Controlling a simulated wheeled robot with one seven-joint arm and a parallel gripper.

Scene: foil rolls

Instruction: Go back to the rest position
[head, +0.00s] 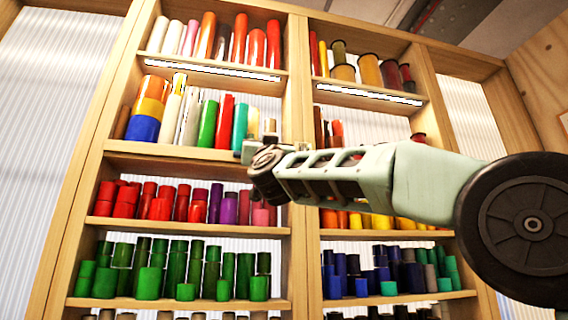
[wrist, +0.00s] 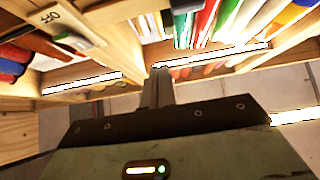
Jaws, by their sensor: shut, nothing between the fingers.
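My gripper (wrist: 158,75) shows in the wrist view with its two fingers together and nothing between them. In the head view my arm reaches in from the right, and its end is in front of the shelf unit, near the middle upright. The gripper looks small and partly hidden by the wrist there, so its fingers are hard to make out. The foil rolls stand on the shelves behind it: a green roll (head: 207,123), a red roll (head: 224,121) and a blue roll (head: 142,129) are on the second shelf, left of the gripper.
The wooden shelf unit (head: 200,156) fills the view behind my arm. Red and purple rolls, and lower down green rolls (head: 150,280) and dark blue rolls (head: 411,276), stand on its lower shelves. Lit strips (head: 370,95) run under upper shelves. A wooden wall (head: 540,85) is at right.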

